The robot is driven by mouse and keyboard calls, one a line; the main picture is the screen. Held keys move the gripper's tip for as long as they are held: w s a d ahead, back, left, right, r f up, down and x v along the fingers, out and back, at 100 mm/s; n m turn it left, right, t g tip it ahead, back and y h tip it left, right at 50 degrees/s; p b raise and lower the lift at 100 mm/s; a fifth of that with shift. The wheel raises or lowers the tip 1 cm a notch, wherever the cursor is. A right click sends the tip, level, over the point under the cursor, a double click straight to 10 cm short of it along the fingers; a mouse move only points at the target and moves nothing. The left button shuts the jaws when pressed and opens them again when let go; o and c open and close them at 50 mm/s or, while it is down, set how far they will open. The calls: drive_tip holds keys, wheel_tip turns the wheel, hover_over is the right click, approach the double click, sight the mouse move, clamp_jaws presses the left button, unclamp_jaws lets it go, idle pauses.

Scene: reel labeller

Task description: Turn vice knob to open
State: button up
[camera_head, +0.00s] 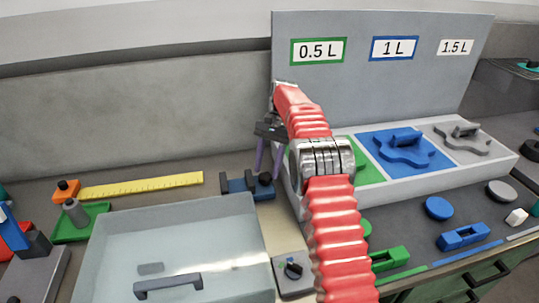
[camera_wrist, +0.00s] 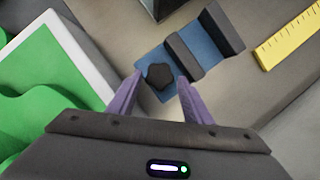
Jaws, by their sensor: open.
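The vice has a blue body and dark jaws, and it sits behind the clear-lidded box in the head view (camera_head: 238,186). It also shows in the wrist view (camera_wrist: 205,47), with a gap between its jaws. Its dark lobed knob (camera_wrist: 160,77) is at the near end in the wrist view and at the right end of the vice in the head view (camera_head: 265,179). My gripper (camera_wrist: 160,80) is open, with its purple fingertips on either side of the knob and gaps showing. I cannot tell how far the tips reach down. It points downward in the head view (camera_head: 267,166).
A yellow ruler (camera_head: 140,186) lies left of the vice. The clear-lidded box (camera_head: 180,245) stands in front. The sorting tray with a green compartment (camera_wrist: 40,65) is close beside my gripper. A small switch block (camera_head: 293,272) stands near my arm.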

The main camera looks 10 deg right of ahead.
drive_tip(key=shift+v, duration=2.75)
drive_tip(key=shift+r, duration=0.1)
